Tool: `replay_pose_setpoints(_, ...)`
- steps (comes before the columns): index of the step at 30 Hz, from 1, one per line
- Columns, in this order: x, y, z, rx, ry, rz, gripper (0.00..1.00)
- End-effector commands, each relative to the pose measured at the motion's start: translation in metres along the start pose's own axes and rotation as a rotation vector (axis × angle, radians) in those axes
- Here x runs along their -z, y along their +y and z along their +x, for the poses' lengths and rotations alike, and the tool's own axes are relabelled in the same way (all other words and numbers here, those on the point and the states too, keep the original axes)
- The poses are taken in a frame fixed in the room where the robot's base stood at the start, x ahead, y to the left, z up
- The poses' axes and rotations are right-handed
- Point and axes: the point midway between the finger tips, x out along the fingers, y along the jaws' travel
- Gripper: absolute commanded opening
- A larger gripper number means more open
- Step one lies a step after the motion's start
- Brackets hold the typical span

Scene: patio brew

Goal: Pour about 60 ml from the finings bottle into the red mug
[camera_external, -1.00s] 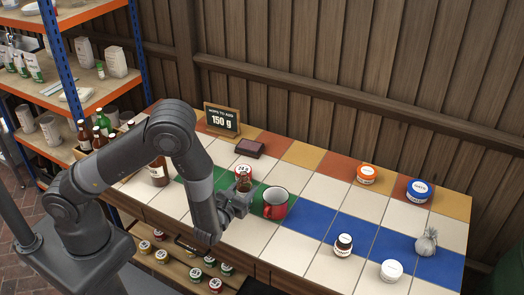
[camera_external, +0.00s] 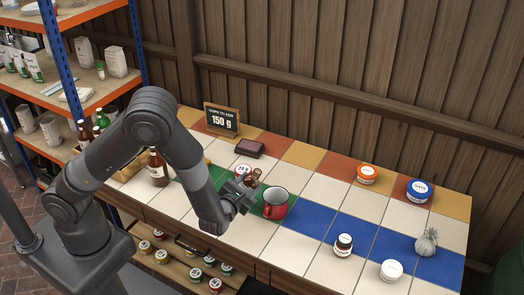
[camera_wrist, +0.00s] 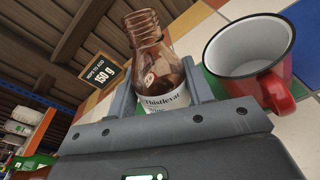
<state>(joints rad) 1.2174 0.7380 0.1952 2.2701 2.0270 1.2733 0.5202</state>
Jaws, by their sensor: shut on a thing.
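My gripper (camera_external: 246,192) is shut on a brown glass bottle (camera_external: 254,177) with a white label. In the wrist view the bottle (camera_wrist: 168,100) sits between the fingers, its open neck pointing away; the label is partly hidden and reads "Thistleval…". The bottle is tilted, its neck leaning towards the right in the outside view. The red mug (camera_external: 276,205), white inside, stands upright on the table just right of my gripper. It also shows at the right of the wrist view (camera_wrist: 283,90), and its visible inside looks empty. No stream of liquid shows.
A dark brown case (camera_external: 249,149) and a "150 g" sign (camera_external: 222,120) are farther back. Another brown bottle (camera_external: 158,168) stands left. Several jars and a grey pouch (camera_external: 427,242) are right, with clear tiles between.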

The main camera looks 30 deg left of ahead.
Motion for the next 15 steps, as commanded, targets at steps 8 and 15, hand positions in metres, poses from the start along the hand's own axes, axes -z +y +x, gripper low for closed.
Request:
replay_pose_setpoints(8, -0.020, -0.001, 0.000, 0.000, 0.045, 0.171, 0.17)
replay_pose_setpoints(15, -0.016, -0.002, 0.000, 0.000, 0.086, 0.323, 0.17)
